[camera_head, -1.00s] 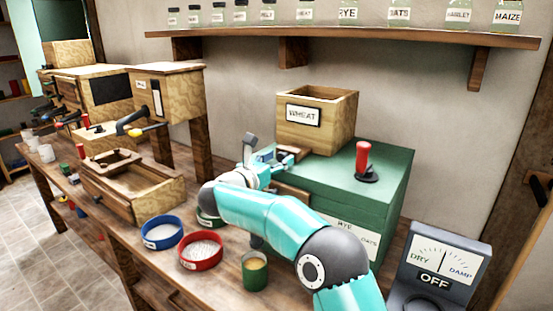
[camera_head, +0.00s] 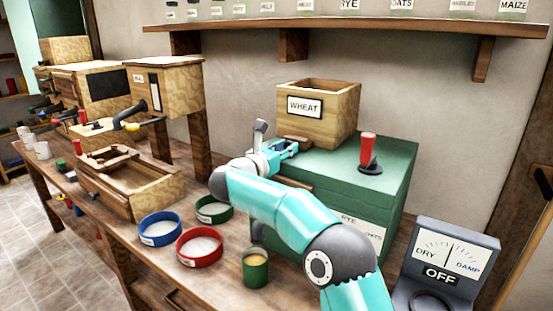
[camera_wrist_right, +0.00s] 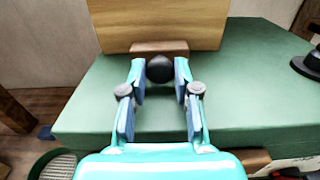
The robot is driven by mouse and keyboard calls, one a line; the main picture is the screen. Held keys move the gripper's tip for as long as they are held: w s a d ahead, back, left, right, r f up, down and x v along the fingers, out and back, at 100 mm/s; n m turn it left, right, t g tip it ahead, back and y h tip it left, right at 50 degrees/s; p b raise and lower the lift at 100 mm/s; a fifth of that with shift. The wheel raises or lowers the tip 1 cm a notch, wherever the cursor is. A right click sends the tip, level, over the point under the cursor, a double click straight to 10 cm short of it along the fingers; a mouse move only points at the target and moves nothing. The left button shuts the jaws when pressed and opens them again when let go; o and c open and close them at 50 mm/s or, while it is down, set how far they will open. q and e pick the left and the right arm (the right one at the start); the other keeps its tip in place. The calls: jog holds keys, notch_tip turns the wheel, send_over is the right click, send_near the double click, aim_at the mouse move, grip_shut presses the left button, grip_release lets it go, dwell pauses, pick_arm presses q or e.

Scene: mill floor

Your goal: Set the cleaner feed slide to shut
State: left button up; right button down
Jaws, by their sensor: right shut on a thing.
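The cleaner is a green box (camera_head: 345,190) on the bench, with a wooden hopper (camera_head: 342,105) labelled WHEAT on top. The feed slide (camera_head: 298,139) is a short wooden board at the hopper's foot. In the wrist view the slide (camera_wrist_right: 158,47) sticks out a little below the hopper wall and carries a round black knob (camera_wrist_right: 160,69). My right gripper (camera_head: 287,148) is at the slide. In the wrist view its fingers (camera_wrist_right: 160,76) are shut on the knob from both sides. They hide the knob in the head view. My left gripper is out of view.
A red-handled lever (camera_head: 368,150) stands on the green box. Blue (camera_head: 161,229), red (camera_head: 199,247) and green (camera_head: 213,209) round sieves and a green cup (camera_head: 255,268) are on the bench in front. A meter reading OFF (camera_head: 442,262) stands at right.

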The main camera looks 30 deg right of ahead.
jog(key=shift+x, duration=0.85)
jog(key=shift+d, duration=0.1)
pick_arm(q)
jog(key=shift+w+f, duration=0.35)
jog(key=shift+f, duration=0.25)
pick_arm(e)
jog(key=shift+r, duration=0.25)
jog(key=c, duration=1.1)
grip_release()
jog(key=shift+d, duration=0.1)
jog(key=shift+o, duration=1.1)
jog(key=shift+w+f, duration=0.15)
jog(key=shift+f, duration=0.05)
jog(key=v, duration=1.2)
